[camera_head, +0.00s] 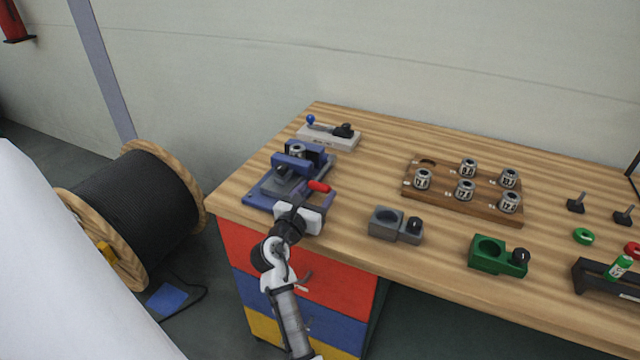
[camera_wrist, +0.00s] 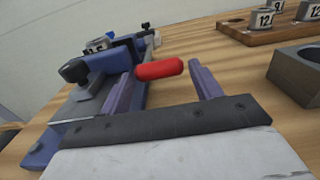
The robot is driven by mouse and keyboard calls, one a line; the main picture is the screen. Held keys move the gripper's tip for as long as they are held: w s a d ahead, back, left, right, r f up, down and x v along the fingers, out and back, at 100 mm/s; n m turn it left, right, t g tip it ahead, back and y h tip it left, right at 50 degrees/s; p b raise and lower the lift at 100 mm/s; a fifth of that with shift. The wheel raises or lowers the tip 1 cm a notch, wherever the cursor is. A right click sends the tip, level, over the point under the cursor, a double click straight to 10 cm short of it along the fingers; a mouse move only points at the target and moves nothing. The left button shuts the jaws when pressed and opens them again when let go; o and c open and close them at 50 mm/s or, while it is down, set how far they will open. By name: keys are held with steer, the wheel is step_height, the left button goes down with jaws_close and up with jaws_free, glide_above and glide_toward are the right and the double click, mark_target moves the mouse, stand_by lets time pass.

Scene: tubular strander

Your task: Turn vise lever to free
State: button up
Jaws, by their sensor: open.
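The blue vise (camera_head: 290,175) stands at the left end of the wooden bench and holds a metal die (camera_head: 297,151) near its back jaw. Its lever has a red handle (camera_head: 318,186) that sticks out to the right at the vise's front. In the wrist view the red handle (camera_wrist: 159,69) lies between and just beyond the two purple fingers of my gripper (camera_wrist: 164,82). My gripper is open, and I cannot tell whether a finger touches the handle. The vise's blue body (camera_wrist: 110,65) also shows at the left of the wrist view.
A grey block with a blue-knobbed lever (camera_head: 328,135) stands behind the vise. A wooden rack (camera_head: 465,207) with several numbered dies is to the right. A grey holder (camera_head: 385,224) and a green holder (camera_head: 490,258) sit near the front edge. A cable drum (camera_head: 128,215) stands left of the bench.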

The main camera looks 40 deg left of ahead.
mark_target(317, 190)
steer(key=shift+x, duration=1.6)
steer(key=c, duration=1.1)
